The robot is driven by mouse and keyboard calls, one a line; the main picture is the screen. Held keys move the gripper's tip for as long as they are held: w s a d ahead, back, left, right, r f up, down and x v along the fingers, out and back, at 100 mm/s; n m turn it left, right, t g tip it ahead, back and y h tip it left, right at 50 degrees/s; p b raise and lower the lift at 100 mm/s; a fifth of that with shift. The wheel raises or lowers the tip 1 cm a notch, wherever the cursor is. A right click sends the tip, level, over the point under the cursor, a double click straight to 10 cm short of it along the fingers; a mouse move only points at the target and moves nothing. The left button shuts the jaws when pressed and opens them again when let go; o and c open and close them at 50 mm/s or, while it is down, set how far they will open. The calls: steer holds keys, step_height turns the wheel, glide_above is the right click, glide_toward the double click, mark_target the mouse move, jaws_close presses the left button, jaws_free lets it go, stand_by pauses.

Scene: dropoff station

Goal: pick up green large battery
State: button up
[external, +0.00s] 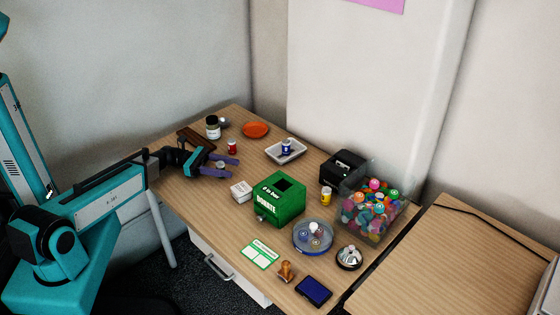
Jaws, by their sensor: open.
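I cannot make out a green large battery for certain in this view. My gripper (233,168) is open at the left part of the desk, its two purple fingers pointing right. A small pale thing (220,165) shows between the fingers; I cannot tell what it is. A red battery-like cylinder (232,146) stands just behind the fingers. A yellow one (326,197) stands right of the green donation box (289,208).
A white box (241,191) lies close in front of the fingers. A jar (212,128) and an orange dish (256,129) are behind. A black device (343,167), a clear bin of colourful balls (372,222), a round dish (313,237) and a bell (349,257) crowd the right.

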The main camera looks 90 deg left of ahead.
steer(key=shift+w+d, duration=0.2)
steer(key=shift+w, duration=0.4)
steer(key=shift+c, duration=0.4)
jaws_close()
